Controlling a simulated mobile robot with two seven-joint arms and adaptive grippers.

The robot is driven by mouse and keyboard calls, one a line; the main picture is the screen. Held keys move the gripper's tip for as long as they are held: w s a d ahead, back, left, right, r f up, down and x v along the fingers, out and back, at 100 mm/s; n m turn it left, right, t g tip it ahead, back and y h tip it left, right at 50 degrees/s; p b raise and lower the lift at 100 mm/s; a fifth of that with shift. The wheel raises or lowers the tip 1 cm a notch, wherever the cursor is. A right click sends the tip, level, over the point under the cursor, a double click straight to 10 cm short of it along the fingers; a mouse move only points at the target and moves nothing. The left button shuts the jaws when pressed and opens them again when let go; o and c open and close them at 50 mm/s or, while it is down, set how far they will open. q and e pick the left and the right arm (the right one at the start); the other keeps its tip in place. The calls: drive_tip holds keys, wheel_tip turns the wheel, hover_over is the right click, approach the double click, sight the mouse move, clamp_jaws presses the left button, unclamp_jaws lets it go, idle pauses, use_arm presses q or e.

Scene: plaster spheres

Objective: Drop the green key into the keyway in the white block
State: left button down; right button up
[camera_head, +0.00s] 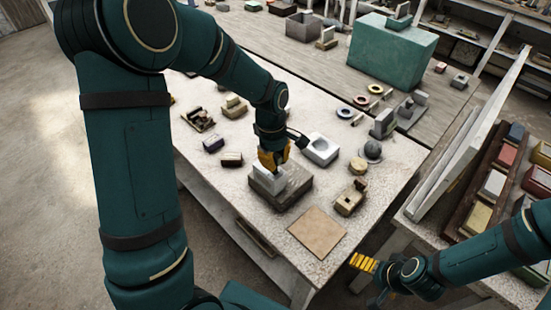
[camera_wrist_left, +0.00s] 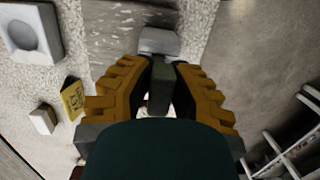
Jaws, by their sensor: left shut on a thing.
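The white block (camera_head: 266,182) sits on a grey-brown stone slab (camera_head: 294,190) near the table's front. My left gripper (camera_head: 272,160) is directly over or at the top of the white block. In the left wrist view its fingers (camera_wrist_left: 160,72) are shut on the dark green key (camera_wrist_left: 160,88), which points toward a pale part of the white block (camera_wrist_left: 160,42). The key is hidden in the head view. I cannot see the keyway or tell whether the key touches the block. My right gripper (camera_head: 363,263) is low, off the table's front right corner, away from the block.
A white block with a round hollow (camera_head: 321,150) stands just right of my left gripper. A tan square board (camera_head: 316,232) lies at the front edge. A grey sphere on a base (camera_head: 371,151) and a tan block (camera_head: 350,198) stand to the right.

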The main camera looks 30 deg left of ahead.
use_arm(q)
drive_tip(key=shift+f+b, duration=1.15)
drive_tip(key=shift+f, duration=0.6)
drive_tip(key=c, duration=0.9)
unclamp_jaws()
drive_tip(key=shift+r, duration=0.2)
drive_tip(key=shift+r+p, duration=1.6)
drive_tip(key=shift+r, duration=0.25)
